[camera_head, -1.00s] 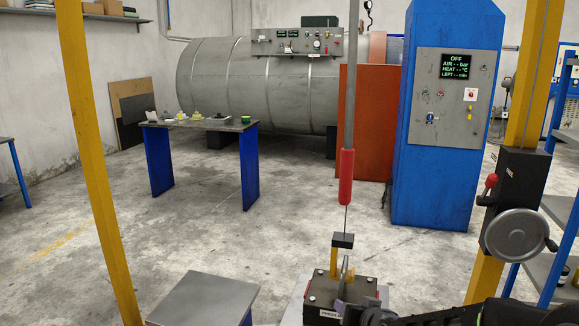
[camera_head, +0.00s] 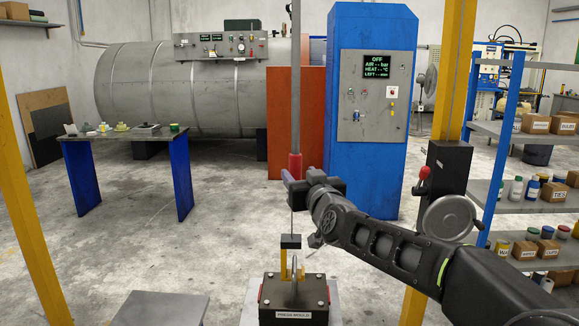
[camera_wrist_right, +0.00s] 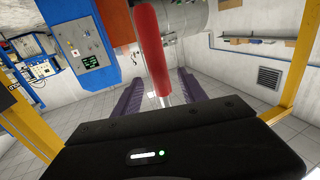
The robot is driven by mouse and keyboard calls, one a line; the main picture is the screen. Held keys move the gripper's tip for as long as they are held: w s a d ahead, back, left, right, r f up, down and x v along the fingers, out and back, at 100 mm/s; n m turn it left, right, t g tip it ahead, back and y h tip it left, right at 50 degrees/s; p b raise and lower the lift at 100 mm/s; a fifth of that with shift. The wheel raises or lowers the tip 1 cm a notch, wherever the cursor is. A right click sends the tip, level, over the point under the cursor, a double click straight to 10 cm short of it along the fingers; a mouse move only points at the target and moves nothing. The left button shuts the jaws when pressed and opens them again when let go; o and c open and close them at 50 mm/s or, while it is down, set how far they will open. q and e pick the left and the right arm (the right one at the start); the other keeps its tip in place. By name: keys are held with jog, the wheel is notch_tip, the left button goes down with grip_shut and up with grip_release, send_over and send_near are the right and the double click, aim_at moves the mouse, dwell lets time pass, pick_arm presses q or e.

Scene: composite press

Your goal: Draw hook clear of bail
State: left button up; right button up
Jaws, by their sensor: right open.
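A hoist rod with a red grip (camera_head: 295,163) hangs in the middle of the head view. A thin line runs from it down to a black block with a yellow hook (camera_head: 284,264) below. The hook stands at a thin metal bail (camera_head: 295,268) on the dark press mould (camera_head: 312,289); I cannot tell whether they touch. My right gripper (camera_head: 301,181) is open at the lower part of the red grip, hiding some of it. In the right wrist view the red grip (camera_wrist_right: 152,45) shows between the spread purple fingers. My left gripper is not in view.
Yellow posts (camera_head: 30,190) stand at both sides. A black housing with a handwheel (camera_head: 447,218) is on the right post. A grey plate (camera_head: 163,308) lies at front left. A stocked shelf (camera_head: 535,200) stands right; a blue cabinet (camera_head: 365,165) stands behind.

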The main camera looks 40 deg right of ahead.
jog(key=p+x, duration=0.1)
jog(key=x, duration=0.6)
jog(key=shift+w+d, duration=0.2)
jog(key=shift+w, duration=0.05)
grip_shut()
dwell(0.3)
dwell(0.8)
